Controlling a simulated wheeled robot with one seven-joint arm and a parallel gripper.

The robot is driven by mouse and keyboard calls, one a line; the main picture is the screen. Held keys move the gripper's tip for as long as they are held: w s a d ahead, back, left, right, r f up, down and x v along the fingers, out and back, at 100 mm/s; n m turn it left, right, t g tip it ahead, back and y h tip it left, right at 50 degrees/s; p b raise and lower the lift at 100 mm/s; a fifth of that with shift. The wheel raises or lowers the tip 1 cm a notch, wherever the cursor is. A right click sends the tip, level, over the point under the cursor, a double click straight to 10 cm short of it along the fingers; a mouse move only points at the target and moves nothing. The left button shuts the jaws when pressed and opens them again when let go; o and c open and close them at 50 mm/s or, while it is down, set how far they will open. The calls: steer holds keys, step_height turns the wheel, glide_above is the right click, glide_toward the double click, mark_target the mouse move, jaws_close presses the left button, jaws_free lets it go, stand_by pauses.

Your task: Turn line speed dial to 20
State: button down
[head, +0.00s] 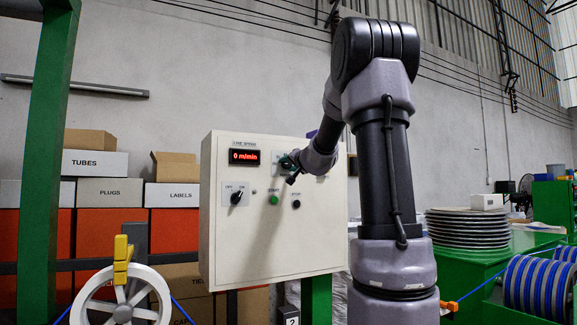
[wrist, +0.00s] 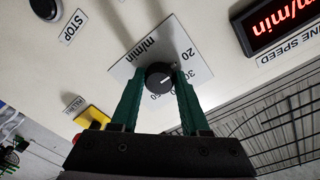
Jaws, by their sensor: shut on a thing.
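The line speed dial (wrist: 158,76) is a round black knob with a white mark, on a pale scale plate (wrist: 182,46) lettered m/min, 20 and 30. The mark seems to point to the right in the wrist view, but the exact value is hard to read. My gripper (wrist: 155,80) has its green fingers shut on the dial, one on each side. In the head view my gripper (head: 291,166) is against the white panel (head: 245,258), and it hides most of the dial. The red line speed display (head: 244,156) reads 0 m/min.
A black OFF/ON switch (head: 236,198), a green START button (head: 274,199) and a black STOP button (head: 297,204) sit below on the panel. A yellow plate with a red button (wrist: 94,118) lies near my left finger in the wrist view.

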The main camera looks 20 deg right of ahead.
steer(key=shift+f, duration=0.15)
steer(key=shift+c, duration=2)
jaws_free()
steer(key=shift+s, duration=0.1)
steer(key=shift+s, duration=0.4)
steer(key=s, duration=1)
steer(key=shift+a, duration=0.15)
